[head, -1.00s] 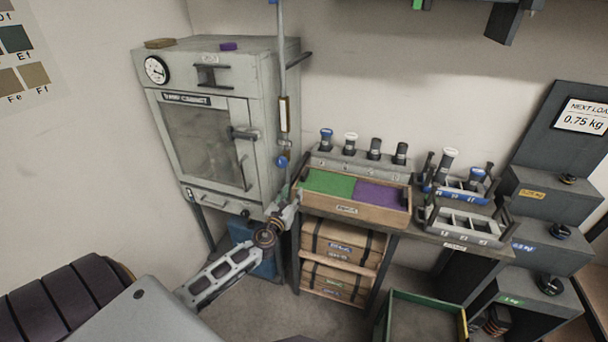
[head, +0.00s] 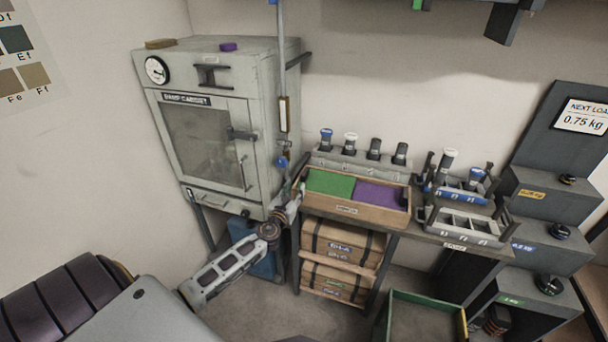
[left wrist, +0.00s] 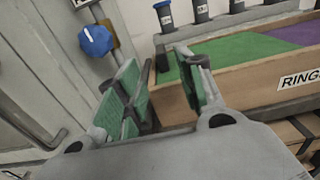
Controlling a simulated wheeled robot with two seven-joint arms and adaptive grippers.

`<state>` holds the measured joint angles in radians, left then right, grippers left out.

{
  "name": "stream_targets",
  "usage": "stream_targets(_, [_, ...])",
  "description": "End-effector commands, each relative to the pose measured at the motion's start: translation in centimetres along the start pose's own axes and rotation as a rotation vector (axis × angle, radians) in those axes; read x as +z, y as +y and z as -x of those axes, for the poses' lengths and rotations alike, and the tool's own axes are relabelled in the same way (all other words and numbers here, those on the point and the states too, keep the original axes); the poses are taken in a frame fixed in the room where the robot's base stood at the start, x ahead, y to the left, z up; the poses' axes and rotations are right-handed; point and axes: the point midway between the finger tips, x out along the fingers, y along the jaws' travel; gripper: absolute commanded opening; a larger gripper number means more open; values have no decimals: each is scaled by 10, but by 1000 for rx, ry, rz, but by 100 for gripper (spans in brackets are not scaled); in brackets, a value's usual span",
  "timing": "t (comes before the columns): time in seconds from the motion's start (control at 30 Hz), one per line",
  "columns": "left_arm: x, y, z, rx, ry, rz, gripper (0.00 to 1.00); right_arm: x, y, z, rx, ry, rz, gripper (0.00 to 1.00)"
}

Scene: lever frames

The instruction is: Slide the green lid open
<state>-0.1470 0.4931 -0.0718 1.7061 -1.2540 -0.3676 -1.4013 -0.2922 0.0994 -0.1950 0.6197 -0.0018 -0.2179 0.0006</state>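The green lid (head: 330,182) lies flat in the left half of a wooden box (head: 345,208) on the bench, beside a purple lid (head: 380,194). My left gripper (head: 299,188) is at the box's left end. In the left wrist view its two green-padded fingers (left wrist: 160,70) are apart with nothing gripped between them. The right finger stands in front of the green lid (left wrist: 235,52) and box front (left wrist: 245,88), hiding part of both; contact cannot be told. The purple lid also shows in the left wrist view (left wrist: 300,33). My right gripper is not in view.
A grey cabinet (head: 205,140) stands close left of the box, with a blue knob (left wrist: 96,40) on a vertical rod near my left gripper. A rack of capped tubes (head: 360,166) stands behind the box.

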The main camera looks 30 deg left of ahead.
Motion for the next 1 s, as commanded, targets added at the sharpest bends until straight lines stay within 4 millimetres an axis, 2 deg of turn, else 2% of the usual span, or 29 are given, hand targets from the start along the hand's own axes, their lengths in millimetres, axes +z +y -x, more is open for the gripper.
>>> stream_targets(1.0, [0, 0, -77, 1, -1, 0, 38, 2, -1, -3, -1, -2, 0, 0])
